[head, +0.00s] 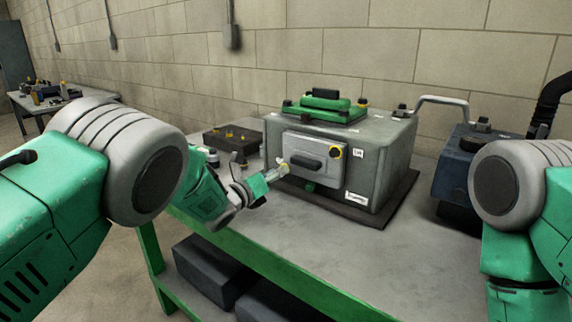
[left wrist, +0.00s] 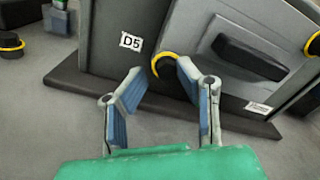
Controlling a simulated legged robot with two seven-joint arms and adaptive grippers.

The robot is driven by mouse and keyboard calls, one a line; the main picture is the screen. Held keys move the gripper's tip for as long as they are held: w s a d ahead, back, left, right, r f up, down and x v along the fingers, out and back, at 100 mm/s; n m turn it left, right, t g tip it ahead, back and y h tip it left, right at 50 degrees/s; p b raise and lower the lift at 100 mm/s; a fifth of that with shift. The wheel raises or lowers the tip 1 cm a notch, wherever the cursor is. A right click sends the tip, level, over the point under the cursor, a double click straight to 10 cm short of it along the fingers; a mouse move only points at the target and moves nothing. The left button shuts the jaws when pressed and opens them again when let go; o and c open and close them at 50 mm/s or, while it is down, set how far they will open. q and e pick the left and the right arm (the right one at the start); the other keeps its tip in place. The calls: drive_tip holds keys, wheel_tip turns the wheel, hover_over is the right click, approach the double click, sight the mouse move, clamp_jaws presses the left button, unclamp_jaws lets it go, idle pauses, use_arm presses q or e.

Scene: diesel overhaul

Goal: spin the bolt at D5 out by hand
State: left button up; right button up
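The D5 label (left wrist: 130,41) is on the side of the grey engine block (head: 387,165). Beside it, in the left wrist view, a dark round bolt head with a yellow ring (left wrist: 166,64) sits at the corner of the grey cover plate (head: 318,149). My left gripper (left wrist: 158,76) is open, its blue-padded fingers apart. The bolt shows between and just beyond the fingertips; I cannot tell whether they touch it. In the head view my left gripper (head: 278,173) is at the cover's left edge and largely hides that bolt. My right gripper is out of view.
Another yellow-ringed bolt (head: 337,153) is at the cover's upper right. A green part (head: 325,105) tops the block. A dark tray (head: 233,138) with yellow pieces stands left of it, a blue machine (head: 470,160) right. The table front (head: 300,230) is clear.

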use_arm(q)
drive_tip(key=shift+w+a+f, duration=0.1)
drive_tip(key=shift+w+a, duration=0.1)
drive_tip(key=shift+a, duration=0.05)
drive_tip(key=shift+d, duration=1.4)
clamp_jaws()
drive_tip(key=shift+w+a, duration=0.2)
drive_tip(key=shift+a, duration=0.4)
drive_tip(key=shift+d, duration=0.1)
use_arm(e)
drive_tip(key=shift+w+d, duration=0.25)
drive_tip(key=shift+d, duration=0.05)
use_arm(q)
drive_tip(key=shift+d, duration=0.1)
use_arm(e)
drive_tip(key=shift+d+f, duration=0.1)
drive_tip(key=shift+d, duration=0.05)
use_arm(q)
drive_tip(key=shift+n, duration=0.3)
